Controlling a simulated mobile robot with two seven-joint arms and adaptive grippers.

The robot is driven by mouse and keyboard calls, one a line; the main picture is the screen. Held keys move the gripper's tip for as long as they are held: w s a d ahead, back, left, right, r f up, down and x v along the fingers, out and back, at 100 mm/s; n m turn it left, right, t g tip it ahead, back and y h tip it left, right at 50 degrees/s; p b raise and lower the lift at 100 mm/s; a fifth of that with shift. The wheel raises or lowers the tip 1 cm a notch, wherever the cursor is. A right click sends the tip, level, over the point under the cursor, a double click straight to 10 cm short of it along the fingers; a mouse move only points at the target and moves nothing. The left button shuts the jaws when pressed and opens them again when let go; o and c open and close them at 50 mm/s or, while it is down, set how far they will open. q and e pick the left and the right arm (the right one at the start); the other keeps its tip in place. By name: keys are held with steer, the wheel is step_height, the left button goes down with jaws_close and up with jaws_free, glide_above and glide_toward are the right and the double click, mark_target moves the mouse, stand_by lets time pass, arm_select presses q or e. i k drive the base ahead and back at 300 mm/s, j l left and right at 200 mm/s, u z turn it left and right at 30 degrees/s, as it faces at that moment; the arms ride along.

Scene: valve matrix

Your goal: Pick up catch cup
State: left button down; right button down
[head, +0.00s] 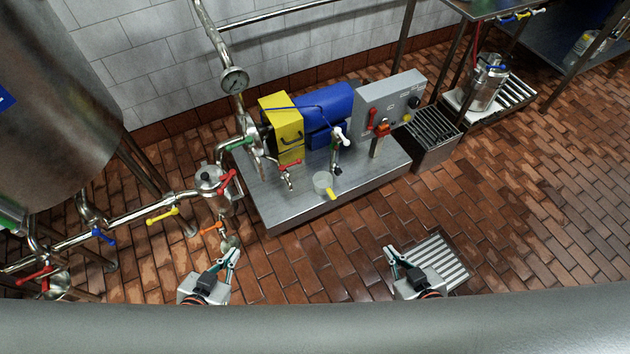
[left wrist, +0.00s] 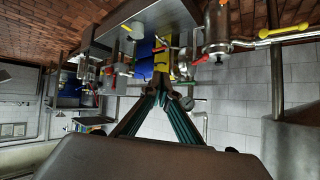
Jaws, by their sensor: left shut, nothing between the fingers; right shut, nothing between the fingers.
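The catch cup appears to be the small translucent cup with a yellow handle (head: 323,183), standing on the steel platform (head: 297,203) near its front edge. My left gripper (head: 232,254) is shut and empty, in front of and to the left of the platform, apart from the cup. Its closed fingers also show in the left wrist view (left wrist: 164,92), where the picture is upside down. In that view a small pale object with yellow (left wrist: 127,28) on the platform may be the cup. My right gripper (head: 391,252) is shut and empty, to the right of the platform's front.
A blue motor (head: 325,112), a yellow box (head: 282,125) and a grey control box (head: 390,100) stand on the platform. Pipes with coloured valve handles (head: 163,215) and a large tank (head: 55,100) fill the left. A floor drain grate (head: 440,258) lies by my right gripper. Open floor lies right.

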mark_target(322, 181)
steer(key=z, duration=0.15)
steer(key=i+l+u, duration=0.15)
steer(key=l+u, duration=0.3)
steer(key=l, duration=0.9)
steer(key=k+l+u, duration=0.1)
steer(key=l+u, duration=0.35)
steer(key=l, duration=0.85)
steer(key=i+l+u, duration=0.2)
steer(key=i+l, duration=0.15)
steer(key=l, duration=0.15)
